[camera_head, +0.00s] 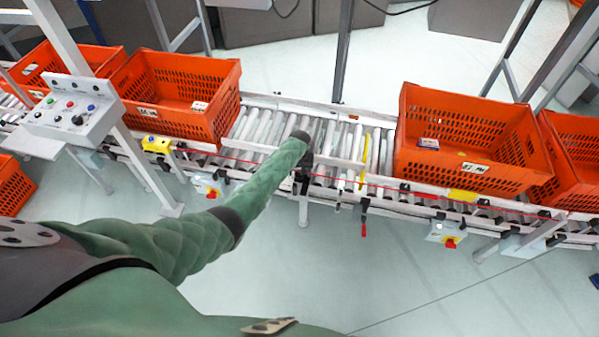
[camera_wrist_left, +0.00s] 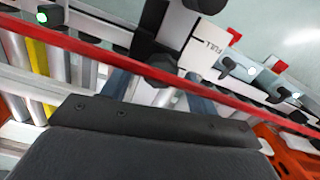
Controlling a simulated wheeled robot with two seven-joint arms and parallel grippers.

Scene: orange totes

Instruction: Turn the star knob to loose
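A black star knob (camera_wrist_left: 162,70) shows in the left wrist view, on a dark bracket at the conveyor's side rail. My left gripper (camera_wrist_left: 158,84) has its two blue-grey fingers spread, one on each side of the knob with visible gaps. I cannot tell whether either finger touches it. In the head view my left gripper (camera_head: 303,168) is at the front rail of the conveyor, and the wrist hides most of the fingers and the knob. My right gripper is in neither view.
A red cord (camera_wrist_left: 240,98) runs along the rail, across the wrist view in front of the fingers. A roller conveyor (camera_head: 262,128) carries orange totes, one left (camera_head: 222,122) and one right (camera_head: 405,160) of the gripper. A control panel (camera_head: 75,112) stands at left. The floor in front is clear.

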